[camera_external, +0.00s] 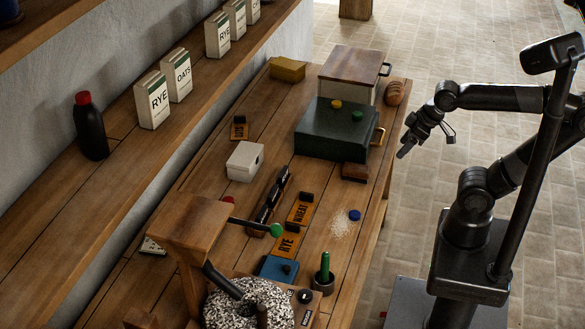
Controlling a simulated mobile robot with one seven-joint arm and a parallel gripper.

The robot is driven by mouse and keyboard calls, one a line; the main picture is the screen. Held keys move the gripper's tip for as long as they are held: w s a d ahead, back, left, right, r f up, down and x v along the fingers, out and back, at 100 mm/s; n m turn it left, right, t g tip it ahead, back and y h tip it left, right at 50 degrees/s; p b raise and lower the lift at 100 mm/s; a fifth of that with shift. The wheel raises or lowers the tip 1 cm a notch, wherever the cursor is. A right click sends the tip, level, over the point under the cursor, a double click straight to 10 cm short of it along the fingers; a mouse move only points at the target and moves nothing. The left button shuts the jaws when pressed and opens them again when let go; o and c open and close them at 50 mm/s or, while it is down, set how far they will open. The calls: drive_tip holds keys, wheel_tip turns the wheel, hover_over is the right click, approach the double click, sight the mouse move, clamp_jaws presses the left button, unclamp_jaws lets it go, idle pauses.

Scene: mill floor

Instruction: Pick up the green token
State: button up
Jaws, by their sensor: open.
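A small round green token (357,116) lies on top of a dark green box (325,137) with a brass handle on its right side. A yellow token (336,104) lies near it on the same lid, a little to the left. My gripper (404,152) is open and empty. In the picture it is to the right of the green box and lower than the token, by the table's right edge. It is apart from the token. Its height relative to the lid is hard to tell.
The wooden table (214,211) also holds a wood-lidded box (350,67), a loaf-like brown object (395,92), a white box (245,161), a blue token (354,215) and a grinder with a speckled stone (248,305).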

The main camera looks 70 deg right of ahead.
drive_tip(key=m+g, duration=0.6)
drive_tip(key=m, duration=2.7)
hover_over(358, 113)
wheel_tip(358, 113, down, 4)
drive_tip(key=f, duration=0.4)
drive_tip(key=shift+s+a+f, duration=0.1)
drive_tip(key=shift+a+f, duration=0.2)
drive_tip(key=shift+f, duration=0.05)
drive_tip(key=f, duration=0.5)
drive_tip(key=shift+d+f, duration=0.1)
drive_tip(key=shift+d, duration=0.1)
drive_tip(key=c, duration=1.1)
